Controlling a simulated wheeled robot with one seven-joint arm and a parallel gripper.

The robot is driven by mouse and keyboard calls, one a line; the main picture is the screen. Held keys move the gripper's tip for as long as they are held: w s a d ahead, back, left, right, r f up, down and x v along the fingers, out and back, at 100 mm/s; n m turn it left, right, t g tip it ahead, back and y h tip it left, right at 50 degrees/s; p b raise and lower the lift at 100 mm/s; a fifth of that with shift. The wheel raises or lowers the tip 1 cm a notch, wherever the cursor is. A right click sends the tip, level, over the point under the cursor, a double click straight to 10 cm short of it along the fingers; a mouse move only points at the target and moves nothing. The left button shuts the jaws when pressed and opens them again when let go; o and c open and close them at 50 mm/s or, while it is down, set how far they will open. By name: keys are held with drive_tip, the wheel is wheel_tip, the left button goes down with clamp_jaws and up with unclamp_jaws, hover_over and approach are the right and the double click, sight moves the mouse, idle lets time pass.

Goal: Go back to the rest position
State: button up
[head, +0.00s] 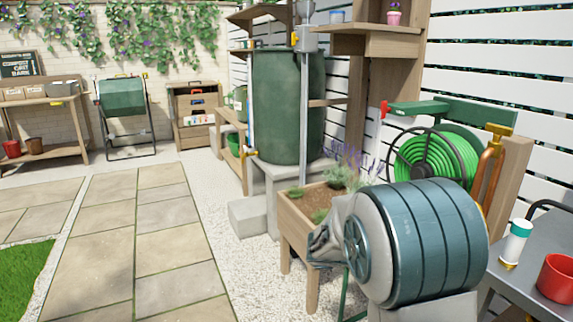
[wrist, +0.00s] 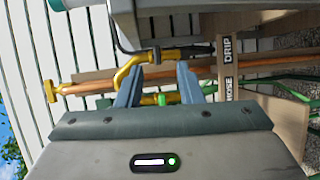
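My gripper (wrist: 158,78) shows in the wrist view, with its two blue-grey fingers spread apart and nothing held between them. Beyond the fingers are a copper pipe (wrist: 90,87) with yellow taps and the fence; they look apart from the fingers. The wrist picture is turned sideways. In the head view, large teal and grey parts that look like my arm fill the lower right, in front of the planter and hose reel. I cannot make out the fingertips there.
A grey table (head: 545,275) with a red pot (head: 556,278) and a teal-topped white container (head: 516,243) stands at right. The hose reel (head: 435,155), wooden planter (head: 297,222) and green water barrel (head: 288,105) line the fence. The paving (head: 165,245) at left is clear.

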drive_tip(key=s+a+r+t+y+p, duration=0.1)
drive_tip(key=s+a+r+y+p, duration=0.7)
drive_tip(key=r+p, duration=0.4)
drive_tip(key=s+a+r+t+y+p, duration=0.2)
drive_tip(key=s+a+r+y+p, duration=0.5)
drive_tip(key=r+p, duration=0.5)
drive_tip(key=s+y+p, duration=0.1)
drive_tip(key=p, duration=0.3)
drive_tip(key=shift+s+a+r+t, duration=0.3)
drive_tip(key=shift+s+a, duration=0.05)
